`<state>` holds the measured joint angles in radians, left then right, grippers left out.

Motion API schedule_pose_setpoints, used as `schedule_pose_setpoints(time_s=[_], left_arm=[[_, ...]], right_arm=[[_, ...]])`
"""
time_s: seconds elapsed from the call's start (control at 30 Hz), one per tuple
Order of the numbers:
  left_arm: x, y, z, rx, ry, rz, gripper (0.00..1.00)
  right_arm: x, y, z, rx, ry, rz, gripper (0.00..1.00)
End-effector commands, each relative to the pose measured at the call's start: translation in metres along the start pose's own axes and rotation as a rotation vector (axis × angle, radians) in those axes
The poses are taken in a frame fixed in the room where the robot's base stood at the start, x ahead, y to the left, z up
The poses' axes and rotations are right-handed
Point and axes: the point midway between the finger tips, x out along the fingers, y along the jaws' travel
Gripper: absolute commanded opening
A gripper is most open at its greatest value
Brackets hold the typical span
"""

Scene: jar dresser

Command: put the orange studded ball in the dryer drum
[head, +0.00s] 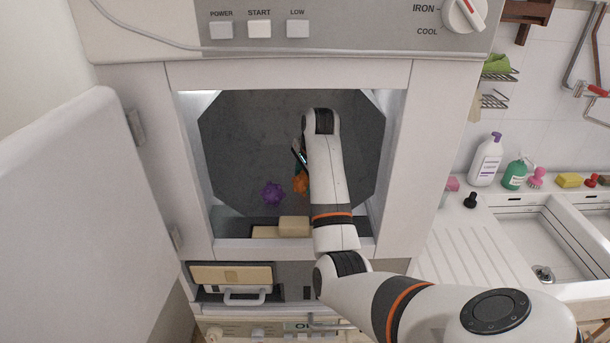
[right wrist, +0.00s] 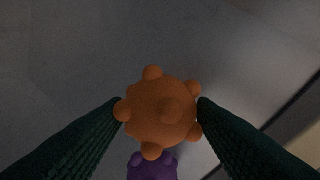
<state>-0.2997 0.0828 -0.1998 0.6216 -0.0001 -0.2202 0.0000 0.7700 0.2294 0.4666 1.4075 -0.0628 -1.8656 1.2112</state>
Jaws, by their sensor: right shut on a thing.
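The orange studded ball (right wrist: 160,108) is between the two dark green fingers of my right gripper (right wrist: 160,112), which touch it on both sides. In the head view the ball (head: 300,184) shows only in part beside my right forearm, inside the open dryer drum (head: 240,130). My right arm reaches through the dryer opening and hides part of the drum and most of the gripper. I cannot tell how far the ball is above the drum floor. My left gripper is not in view.
A purple studded ball (head: 272,193) lies in the drum close by; it also shows in the right wrist view (right wrist: 152,166). Beige blocks (head: 294,226) sit at the opening's lower edge. The dryer door (head: 70,200) stands open at left. A sink counter (head: 480,245) with bottles is at right.

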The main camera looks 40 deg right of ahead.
Motion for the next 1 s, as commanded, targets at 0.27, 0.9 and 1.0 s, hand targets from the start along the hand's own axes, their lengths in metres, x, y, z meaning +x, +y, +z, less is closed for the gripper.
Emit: schedule_pose_setpoints(time_s=[0.27, 0.9, 1.0], left_arm=[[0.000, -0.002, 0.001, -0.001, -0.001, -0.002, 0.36], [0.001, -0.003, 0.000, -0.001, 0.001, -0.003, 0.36], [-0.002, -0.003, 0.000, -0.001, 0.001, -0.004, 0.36]], right_arm=[[0.000, 0.000, 0.000, -0.001, 0.000, 0.000, 0.73], [-0.057, 0.008, -0.003, 0.001, 0.007, 0.010, 0.73], [-0.068, 0.006, -0.003, 0.001, 0.008, 0.006, 0.73]])
